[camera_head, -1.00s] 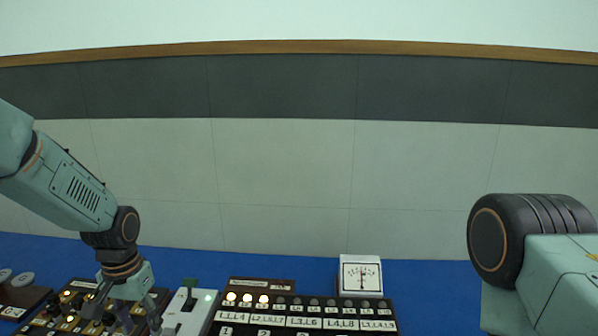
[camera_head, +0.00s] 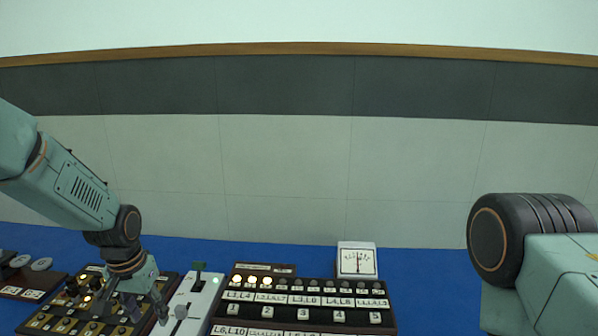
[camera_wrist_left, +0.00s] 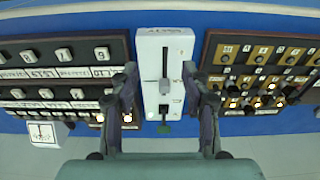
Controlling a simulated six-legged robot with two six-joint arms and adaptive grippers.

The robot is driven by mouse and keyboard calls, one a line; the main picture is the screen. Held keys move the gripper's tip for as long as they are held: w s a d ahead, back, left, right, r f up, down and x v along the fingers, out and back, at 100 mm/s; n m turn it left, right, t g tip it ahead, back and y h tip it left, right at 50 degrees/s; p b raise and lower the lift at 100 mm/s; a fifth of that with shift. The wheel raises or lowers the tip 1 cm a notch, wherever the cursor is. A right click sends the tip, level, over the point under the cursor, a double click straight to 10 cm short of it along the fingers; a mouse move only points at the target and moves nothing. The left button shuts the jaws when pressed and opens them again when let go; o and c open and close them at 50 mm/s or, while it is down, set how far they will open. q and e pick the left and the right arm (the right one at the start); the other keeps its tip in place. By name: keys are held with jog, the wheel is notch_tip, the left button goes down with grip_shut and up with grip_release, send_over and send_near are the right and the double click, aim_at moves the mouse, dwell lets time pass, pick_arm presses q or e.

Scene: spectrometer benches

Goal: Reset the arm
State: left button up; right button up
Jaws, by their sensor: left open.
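My left arm comes in from the left in the head view. Its gripper (camera_head: 143,306) points down over the control panels and is open. In the left wrist view the two fingers of the gripper (camera_wrist_left: 160,78) stand apart on either side of a white panel (camera_wrist_left: 147,48) with a slot and lever, holding nothing. The white panel (camera_head: 205,291) shows to the right of the gripper in the head view, with a dark green handle (camera_head: 198,272) and a green light. My right arm is at the right edge; its gripper is not in view.
A dark numbered panel (camera_head: 304,316) with lit lamps stands right of the white panel. A white dial meter (camera_head: 357,262) is behind it. A brown panel with knobs (camera_head: 70,307) lies under the left gripper. Blue surface (camera_head: 430,290) is clear at right.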

pick_arm(q)
jog(key=s+d+f+n+t+b, duration=0.1)
jog(key=s+d+f+b, duration=0.2)
jog(key=f, duration=0.5)
jog(key=s+d+f+t+b, duration=0.2)
jog(key=s+d+f, duration=0.15)
jog(key=f, duration=0.35)
jog(key=s+f+g+b, duration=0.2)
jog(key=s+f+b, duration=0.4)
jog(key=s+f, duration=0.4)
jog(key=s+d+f+g+b, duration=0.1)
jog(key=s+f+b, duration=0.6)
jog(key=s, duration=1.2)
notch_tip(320, 180, down, 4)
jog(key=shift+d+f+g, duration=0.2)
jog(key=shift+d+g, duration=0.05)
jog(key=shift+g, duration=0.35)
jog(key=shift+s, duration=0.15)
